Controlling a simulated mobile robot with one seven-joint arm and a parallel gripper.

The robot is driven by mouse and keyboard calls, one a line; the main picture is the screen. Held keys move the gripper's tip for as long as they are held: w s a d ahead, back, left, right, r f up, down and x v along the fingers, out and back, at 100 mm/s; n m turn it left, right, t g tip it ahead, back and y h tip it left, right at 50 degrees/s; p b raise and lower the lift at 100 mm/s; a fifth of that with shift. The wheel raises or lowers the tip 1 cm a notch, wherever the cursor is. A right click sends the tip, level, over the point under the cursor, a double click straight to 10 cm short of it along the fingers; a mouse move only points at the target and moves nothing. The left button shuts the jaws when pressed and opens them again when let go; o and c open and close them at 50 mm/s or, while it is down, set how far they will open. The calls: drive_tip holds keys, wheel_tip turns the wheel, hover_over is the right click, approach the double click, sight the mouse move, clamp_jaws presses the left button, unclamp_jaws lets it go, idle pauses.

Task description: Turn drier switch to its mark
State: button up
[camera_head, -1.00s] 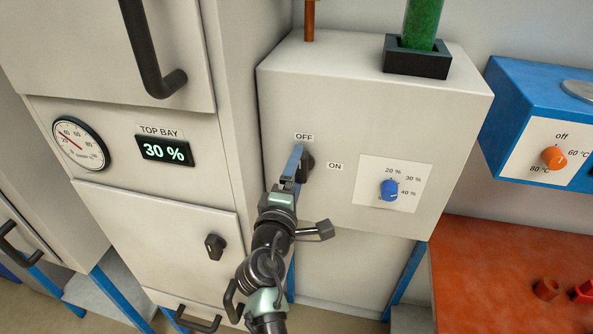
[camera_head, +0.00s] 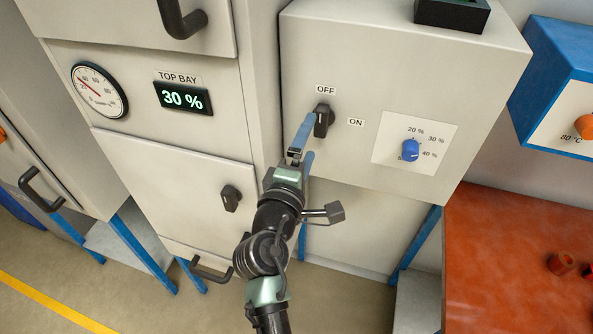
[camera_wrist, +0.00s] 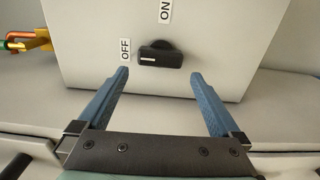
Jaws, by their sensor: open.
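The drier switch is a black rotary knob (camera_head: 323,119) on the front of a grey box (camera_head: 460,110), below an OFF label (camera_head: 326,90) and left of an ON label (camera_head: 356,122). In the wrist view the knob (camera_wrist: 160,54) has a white line at the end toward the OFF label (camera_wrist: 125,49); the ON label (camera_wrist: 165,11) is at the top. My gripper (camera_head: 311,125) is open in front of the box. In the wrist view its blue fingers (camera_wrist: 160,74) stand apart to either side of the knob, slightly short of it, with nothing between them.
A blue dial (camera_head: 410,150) with percent marks sits on the same box to the right. A cabinet with a TOP BAY display reading 30 % (camera_head: 183,98), a gauge (camera_head: 99,90) and a black latch (camera_head: 231,198) stands left. An orange-red table (camera_head: 510,250) is at the right.

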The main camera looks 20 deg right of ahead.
drive_tip(key=b+v, duration=0.1)
drive_tip(key=v, duration=0.6)
drive_tip(key=shift+a+b, duration=0.15)
drive_tip(key=shift+b, duration=0.25)
drive_tip(key=shift+s+r, duration=0.1)
drive_tip(key=a+r+m+t+y, duration=0.2)
drive_tip(key=a+r+m+t, duration=0.15)
drive_tip(key=r, duration=0.85)
drive_tip(key=a+r+m+t+y, duration=0.1)
drive_tip(key=a+r+m+t, duration=0.3)
drive_tip(key=r, duration=0.8)
drive_tip(key=s+a+r+m+t+y, duration=0.1)
drive_tip(key=s+r+m+t+y, duration=0.1)
drive_tip(key=s+r, duration=0.3)
drive_tip(key=s+a+r+m+t+y, duration=0.2)
drive_tip(key=s+r+y, duration=0.3)
drive_tip(key=r, duration=0.6)
drive_tip(key=shift+s+a+t, duration=0.25)
drive_tip(key=shift+s+t, duration=0.2)
drive_tip(key=shift+s, duration=0.2)
drive_tip(key=shift+f, duration=0.1)
